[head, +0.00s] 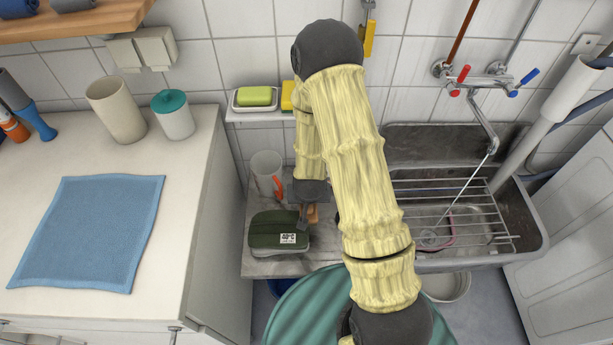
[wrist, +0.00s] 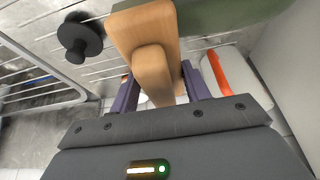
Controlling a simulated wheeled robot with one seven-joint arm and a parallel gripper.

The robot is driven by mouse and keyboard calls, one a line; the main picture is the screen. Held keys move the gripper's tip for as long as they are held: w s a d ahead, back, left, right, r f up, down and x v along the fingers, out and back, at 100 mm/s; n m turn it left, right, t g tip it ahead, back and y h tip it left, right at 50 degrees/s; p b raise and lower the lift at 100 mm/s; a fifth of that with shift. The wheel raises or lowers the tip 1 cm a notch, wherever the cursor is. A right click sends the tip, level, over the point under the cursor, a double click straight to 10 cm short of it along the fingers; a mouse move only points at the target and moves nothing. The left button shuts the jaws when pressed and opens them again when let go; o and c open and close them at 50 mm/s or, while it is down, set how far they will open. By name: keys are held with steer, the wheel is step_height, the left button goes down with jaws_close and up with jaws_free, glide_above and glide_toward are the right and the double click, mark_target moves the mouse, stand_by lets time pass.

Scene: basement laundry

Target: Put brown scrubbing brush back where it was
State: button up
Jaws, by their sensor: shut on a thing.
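The brown scrubbing brush (wrist: 148,45) is a light wooden block that fills the upper middle of the wrist view. My gripper (wrist: 160,92) is shut on it, with a purple finger on either side. In the head view only a small tan part of the brush (head: 313,214) shows, below my gripper (head: 304,208), just right of a dark green labelled pack (head: 270,229). My arm hides much of this area. I cannot tell whether the brush touches the grey ledge (head: 262,264) under it.
The sink (head: 520,220) with a wire rack is to the right. A small shelf (head: 240,116) holds green soap (head: 255,96) and a yellow item. The white counter (head: 190,200) stands left. A black knob (wrist: 80,38) shows beside the brush.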

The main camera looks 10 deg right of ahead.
steer(key=w+d, duration=0.1)
steer(key=w, duration=0.3)
steer(key=w+f+p, duration=0.1)
steer(key=w, duration=0.3)
steer(key=w+d+f, duration=0.1)
steer(key=w, duration=0.3)
steer(key=shift+w+d+f, duration=0.1)
steer(key=shift+w+d, duration=0.2)
steer(key=shift+f, duration=0.45)
step_height(320, 180, down, 3)
steer(key=shift+f, duration=0.1)
steer(key=shift+w+f+p, duration=0.25)
steer(key=shift+f+p, duration=0.05)
steer(key=shift+f, duration=0.05)
